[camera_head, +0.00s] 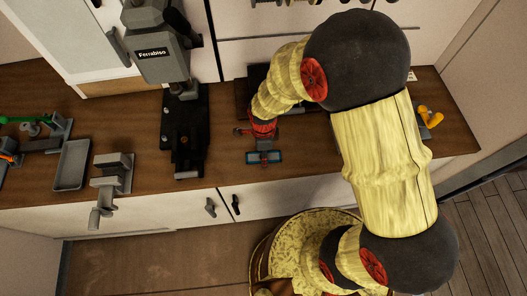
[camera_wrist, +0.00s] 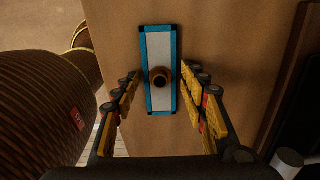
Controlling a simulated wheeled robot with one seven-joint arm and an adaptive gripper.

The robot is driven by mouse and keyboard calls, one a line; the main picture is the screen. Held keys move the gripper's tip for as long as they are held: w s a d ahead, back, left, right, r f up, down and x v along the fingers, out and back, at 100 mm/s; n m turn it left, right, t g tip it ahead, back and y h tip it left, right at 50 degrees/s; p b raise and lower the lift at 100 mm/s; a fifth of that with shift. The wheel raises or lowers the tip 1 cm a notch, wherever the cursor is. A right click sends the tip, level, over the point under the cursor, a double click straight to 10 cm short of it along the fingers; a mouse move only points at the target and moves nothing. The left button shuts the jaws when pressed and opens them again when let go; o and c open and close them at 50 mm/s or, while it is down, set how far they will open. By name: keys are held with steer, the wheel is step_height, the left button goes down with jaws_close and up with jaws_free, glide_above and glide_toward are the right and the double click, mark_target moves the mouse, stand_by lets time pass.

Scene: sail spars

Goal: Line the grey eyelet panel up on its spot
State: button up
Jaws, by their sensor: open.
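The grey eyelet panel (camera_wrist: 158,47) is a narrow pale strip with a round copper-brown eyelet (camera_wrist: 160,77) at its middle. A blue border (camera_wrist: 175,45) runs around it; I cannot tell whether that is part of the panel or a marking under it. The panel lies on the brown worktop near the front edge, and it also shows small in the head view (camera_head: 264,157). My gripper (camera_wrist: 160,79) is open, its yellow-padded fingers apart on both sides of the panel. In the head view my gripper (camera_head: 263,134) is right at the panel.
A drill press (camera_head: 165,55) on a black base (camera_head: 185,135) stands left of the panel. Further left are a grey vice (camera_head: 112,175) and a grey tray (camera_head: 72,165). A dark board (camera_head: 243,98) lies behind my gripper. An orange item (camera_head: 430,116) sits at the right.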

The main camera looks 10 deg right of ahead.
steer(key=shift+c, duration=0.6)
steer(key=shift+p, duration=0.3)
steer(key=c, duration=0.5)
steer(key=shift+c, duration=0.6)
steer(key=shift+r, duration=0.1)
steer(key=shift+r+p, duration=1.75)
steer(key=shift+r, duration=0.65)
